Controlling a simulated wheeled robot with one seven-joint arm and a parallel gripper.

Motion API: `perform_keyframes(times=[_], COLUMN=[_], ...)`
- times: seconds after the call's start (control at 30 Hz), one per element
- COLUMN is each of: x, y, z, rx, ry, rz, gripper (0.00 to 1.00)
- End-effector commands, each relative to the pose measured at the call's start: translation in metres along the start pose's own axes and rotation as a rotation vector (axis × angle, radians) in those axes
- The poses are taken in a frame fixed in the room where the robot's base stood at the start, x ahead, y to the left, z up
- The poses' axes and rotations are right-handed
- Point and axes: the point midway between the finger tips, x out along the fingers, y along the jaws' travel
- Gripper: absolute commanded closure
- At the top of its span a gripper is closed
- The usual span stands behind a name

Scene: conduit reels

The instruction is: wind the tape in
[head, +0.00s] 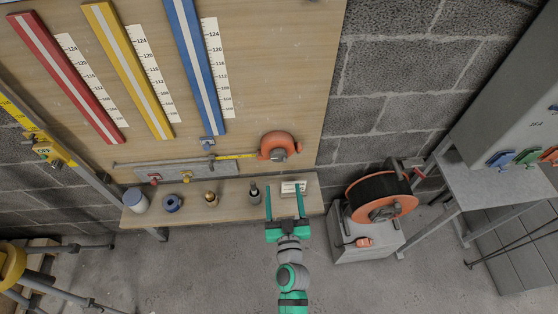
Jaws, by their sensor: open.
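An orange tape measure (274,145) sits low on the right part of the wooden board, above the shelf. Its yellow tape (235,156) reaches out to the left, to a small grey piece (208,159) at the top of a grey bar (185,171). A thin dark strip runs on left from there; I cannot tell whether it is tape. My gripper (285,188) is open, its two green fingers apart and pointing at the board. In the picture it is below the tape measure, in front of the shelf's right end, and appears apart from it.
An orange-and-black reel (381,198) stands on a grey box (360,240) at right.

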Motion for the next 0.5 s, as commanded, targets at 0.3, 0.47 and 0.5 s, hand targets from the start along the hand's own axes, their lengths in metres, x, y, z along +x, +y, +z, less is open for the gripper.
perform_keyframes(times=[0.3, 0.47, 0.5], x=[0.026, 0.047, 0.053], y=[0.000, 0.001, 0.000], z=[-0.007, -0.008, -0.008], rx=[0.006, 0.004, 0.006], ry=[0.018, 0.020, 0.019], rz=[-0.008, -0.006, -0.007], gripper=[0.36, 0.36, 0.36])
